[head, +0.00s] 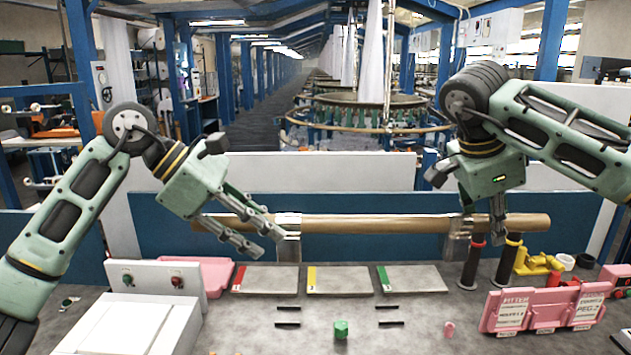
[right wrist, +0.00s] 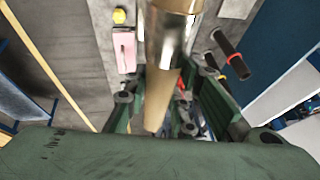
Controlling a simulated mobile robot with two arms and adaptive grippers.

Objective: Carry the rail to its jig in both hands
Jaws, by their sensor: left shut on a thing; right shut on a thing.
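The rail (head: 370,223) is a long brown bar lying roughly level across the head view, above the back of the grey worktop. It has shiny metal sleeves; one shows in the right wrist view (right wrist: 170,45). My left gripper (head: 262,238) is shut on the rail near its left part, its fingers partly covering it. My right gripper (head: 483,228) is shut on the rail towards its right end. I cannot tell which item is the jig.
Grey plates with red (head: 268,280), yellow (head: 342,280) and green (head: 416,277) strips lie on the worktop. A blue-white partition stands behind.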

